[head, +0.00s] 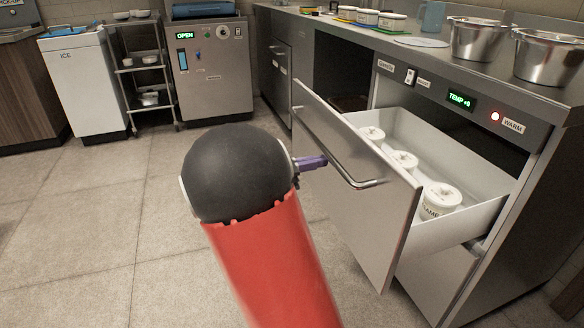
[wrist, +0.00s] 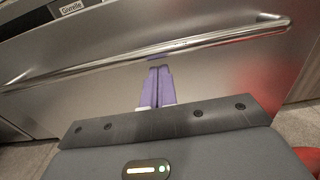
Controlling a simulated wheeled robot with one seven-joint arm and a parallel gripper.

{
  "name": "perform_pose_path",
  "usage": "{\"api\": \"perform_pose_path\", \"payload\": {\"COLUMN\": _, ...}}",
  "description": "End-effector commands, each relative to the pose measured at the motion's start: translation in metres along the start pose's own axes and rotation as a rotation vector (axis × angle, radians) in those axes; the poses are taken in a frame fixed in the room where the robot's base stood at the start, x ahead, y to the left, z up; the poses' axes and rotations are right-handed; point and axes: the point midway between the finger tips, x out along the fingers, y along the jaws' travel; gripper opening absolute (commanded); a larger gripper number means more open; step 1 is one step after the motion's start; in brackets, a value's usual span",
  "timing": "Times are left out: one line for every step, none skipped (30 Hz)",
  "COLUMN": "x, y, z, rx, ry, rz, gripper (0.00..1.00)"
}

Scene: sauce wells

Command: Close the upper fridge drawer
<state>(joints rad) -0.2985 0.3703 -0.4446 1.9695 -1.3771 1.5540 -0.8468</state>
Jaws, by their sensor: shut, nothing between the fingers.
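The upper fridge drawer (head: 360,190) stands pulled out from the counter unit, with several white lidded tubs (head: 440,199) inside. Its steel front carries a long bar handle (head: 345,168); the handle also crosses the wrist view (wrist: 180,47). My gripper (head: 322,161) has purple fingers and is at the outer face of the drawer front, close to the handle. In the wrist view the shut fingers (wrist: 157,72) point at the drawer front, with their tips just below the bar. Whether the tips touch the front or the bar, I cannot tell. The fingers hold nothing.
The counter top (head: 400,40) above holds steel pots (head: 480,40), a blue jug (head: 432,17) and small tubs. A green "TEMP" display (head: 460,100) and a red-lit button (head: 495,117) sit above the drawer. Tiled floor (head: 110,220) is clear at left.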

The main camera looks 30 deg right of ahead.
Motion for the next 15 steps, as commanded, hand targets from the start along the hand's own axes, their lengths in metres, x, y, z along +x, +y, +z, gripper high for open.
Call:
{"api": "perform_pose_path", "payload": {"x": 0.009, "y": 0.000, "z": 0.000, "rx": 0.001, "ry": 0.000, "rz": -0.002, "gripper": 0.00}}
{"api": "perform_pose_path", "payload": {"x": 0.013, "y": -0.001, "z": 0.000, "rx": 0.001, "ry": 0.000, "rz": -0.002, "gripper": 0.00}}
{"api": "perform_pose_path", "payload": {"x": 0.018, "y": -0.001, "z": 0.000, "rx": 0.001, "ry": 0.000, "rz": -0.003, "gripper": 0.00}}
{"api": "perform_pose_path", "payload": {"x": 0.021, "y": -0.001, "z": 0.000, "rx": 0.001, "ry": 0.000, "rz": -0.003, "gripper": 0.00}}
{"api": "perform_pose_path", "payload": {"x": 0.024, "y": 0.000, "z": 0.000, "rx": 0.001, "ry": 0.000, "rz": -0.001, "gripper": 0.00}}
{"api": "perform_pose_path", "payload": {"x": 0.027, "y": 0.000, "z": 0.000, "rx": 0.001, "ry": 0.000, "rz": 0.000, "gripper": 0.00}}
{"api": "perform_pose_path", "payload": {"x": 0.029, "y": 0.000, "z": 0.000, "rx": 0.001, "ry": 0.000, "rz": 0.001, "gripper": 0.00}}
{"api": "perform_pose_path", "payload": {"x": 0.030, "y": 0.000, "z": 0.000, "rx": 0.001, "ry": 0.001, "rz": 0.001, "gripper": 0.00}}
{"api": "perform_pose_path", "payload": {"x": 0.032, "y": 0.000, "z": 0.000, "rx": 0.001, "ry": 0.001, "rz": 0.000, "gripper": 0.00}}
{"api": "perform_pose_path", "payload": {"x": 0.033, "y": 0.000, "z": 0.000, "rx": 0.001, "ry": 0.001, "rz": 0.000, "gripper": 0.00}}
{"api": "perform_pose_path", "payload": {"x": 0.033, "y": 0.000, "z": 0.000, "rx": 0.001, "ry": 0.001, "rz": 0.000, "gripper": 0.00}}
{"api": "perform_pose_path", "payload": {"x": 0.033, "y": 0.000, "z": 0.000, "rx": 0.001, "ry": 0.001, "rz": 0.000, "gripper": 0.00}}
{"api": "perform_pose_path", "payload": {"x": 0.034, "y": 0.000, "z": 0.000, "rx": 0.001, "ry": 0.001, "rz": 0.000, "gripper": 0.00}}
{"api": "perform_pose_path", "payload": {"x": 0.034, "y": 0.000, "z": 0.000, "rx": 0.001, "ry": 0.001, "rz": 0.000, "gripper": 0.00}}
{"api": "perform_pose_path", "payload": {"x": 0.033, "y": 0.000, "z": 0.000, "rx": 0.001, "ry": 0.001, "rz": 0.000, "gripper": 0.00}}
